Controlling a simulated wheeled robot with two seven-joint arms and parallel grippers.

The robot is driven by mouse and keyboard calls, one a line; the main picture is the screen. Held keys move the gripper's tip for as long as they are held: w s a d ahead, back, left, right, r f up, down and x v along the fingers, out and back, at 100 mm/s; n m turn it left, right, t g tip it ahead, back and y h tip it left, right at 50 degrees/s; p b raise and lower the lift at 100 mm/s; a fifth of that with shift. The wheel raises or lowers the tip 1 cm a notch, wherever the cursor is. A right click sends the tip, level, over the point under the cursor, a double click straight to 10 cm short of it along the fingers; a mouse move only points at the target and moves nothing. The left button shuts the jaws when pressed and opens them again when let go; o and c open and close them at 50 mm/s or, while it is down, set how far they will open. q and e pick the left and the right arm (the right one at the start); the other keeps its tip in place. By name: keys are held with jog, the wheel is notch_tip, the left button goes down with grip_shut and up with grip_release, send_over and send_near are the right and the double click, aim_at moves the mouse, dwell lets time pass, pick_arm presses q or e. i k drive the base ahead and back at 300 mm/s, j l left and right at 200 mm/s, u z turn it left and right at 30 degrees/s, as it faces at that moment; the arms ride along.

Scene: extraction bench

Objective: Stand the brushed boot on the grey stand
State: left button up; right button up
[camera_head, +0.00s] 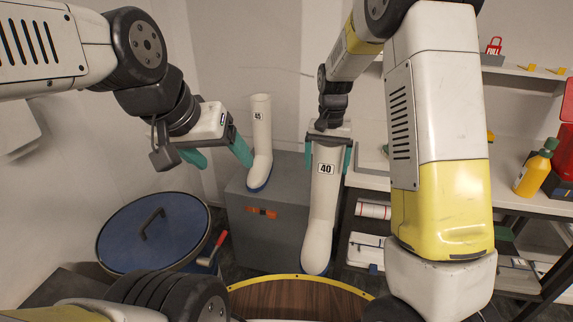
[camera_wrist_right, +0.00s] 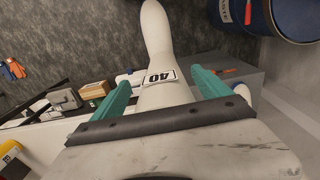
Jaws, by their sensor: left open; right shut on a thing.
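A white boot labelled 40 (camera_head: 321,205) hangs from my right gripper (camera_head: 328,160), which is shut on its upper shaft. Its toe points down toward the camera, to the right of the grey stand (camera_head: 237,225). The boot also shows in the right wrist view (camera_wrist_right: 160,40), between the teal fingers. Another white boot, labelled 45 (camera_head: 261,140), with a blue sole, stands upright on the stand's top. My left gripper (camera_head: 217,156) is open and empty, left of the 45 boot. I cannot tell brush marks on either boot.
A blue-lidded drum (camera_head: 125,235) stands left of the stand. A brown round surface with a yellow rim (camera_head: 300,300) lies in front. A bench with shelves (camera_head: 372,182) is at the right, bearing a yellow bottle (camera_head: 534,170). The stand's top has bare room beside the 45 boot.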

aim_at(304, 181)
jog(key=i+l, duration=0.1)
jog(key=i, duration=1.4)
